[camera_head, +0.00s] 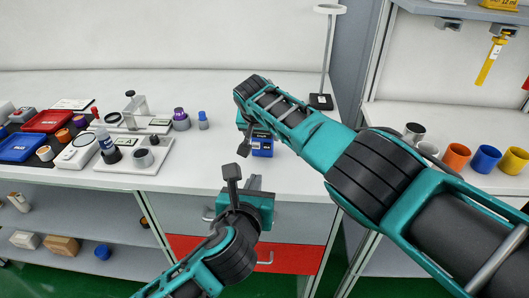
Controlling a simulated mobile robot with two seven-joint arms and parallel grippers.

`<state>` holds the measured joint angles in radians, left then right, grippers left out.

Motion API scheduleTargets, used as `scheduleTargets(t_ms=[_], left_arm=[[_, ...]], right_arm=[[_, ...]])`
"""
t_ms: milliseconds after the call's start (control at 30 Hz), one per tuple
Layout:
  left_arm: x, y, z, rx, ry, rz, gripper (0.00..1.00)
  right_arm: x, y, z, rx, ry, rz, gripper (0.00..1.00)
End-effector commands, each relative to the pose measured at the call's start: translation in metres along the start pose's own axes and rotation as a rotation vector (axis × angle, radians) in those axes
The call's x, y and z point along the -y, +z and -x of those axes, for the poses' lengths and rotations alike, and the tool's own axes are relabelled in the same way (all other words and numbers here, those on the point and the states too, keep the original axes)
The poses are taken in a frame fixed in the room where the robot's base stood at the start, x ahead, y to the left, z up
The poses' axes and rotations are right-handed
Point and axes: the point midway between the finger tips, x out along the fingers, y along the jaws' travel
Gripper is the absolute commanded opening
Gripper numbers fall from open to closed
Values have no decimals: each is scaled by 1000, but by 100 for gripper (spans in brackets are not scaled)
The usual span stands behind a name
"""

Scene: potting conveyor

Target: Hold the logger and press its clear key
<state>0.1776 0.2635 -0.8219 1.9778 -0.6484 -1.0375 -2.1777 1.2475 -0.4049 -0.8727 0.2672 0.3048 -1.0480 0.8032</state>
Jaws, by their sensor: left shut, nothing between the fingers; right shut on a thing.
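The logger (263,148) is a small blue device with a dark upper face. It is at the front part of the white bench, partly hidden by my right gripper. My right gripper (246,146) comes in from the right above the bench and is shut on the logger. My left gripper (232,172) is below and to the left of the logger, near the bench's front edge. It is shut and empty, with a visible gap between its tips and the logger. The clear key is too small to make out.
The white bench (200,172) is clear left of the logger. Farther left are a blue bottle (203,121), a purple-topped jar (181,120), instruments, and red (47,121) and blue (20,147) trays. A stand (321,101) rises behind. Several coloured cups, including an orange one (456,156), stand right.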

Motion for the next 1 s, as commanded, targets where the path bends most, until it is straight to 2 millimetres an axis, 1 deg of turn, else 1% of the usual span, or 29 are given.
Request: scheduleTargets(t_ms=[133,233,700,900,1000], left_arm=[[0,0,-5,0,0,1,0],[0,0,-16,0,1,1,0],[0,0,-98,-1,1,4,0],[0,8,-125,0,1,3,0],[0,11,-133,0,-1,4,0]], right_arm=[[0,0,0,0,-1,0,44],[0,0,0,0,-1,0,44],[0,0,0,0,-1,0,44],[0,0,0,0,-1,0,44],[0,0,0,0,-1,0,44]])
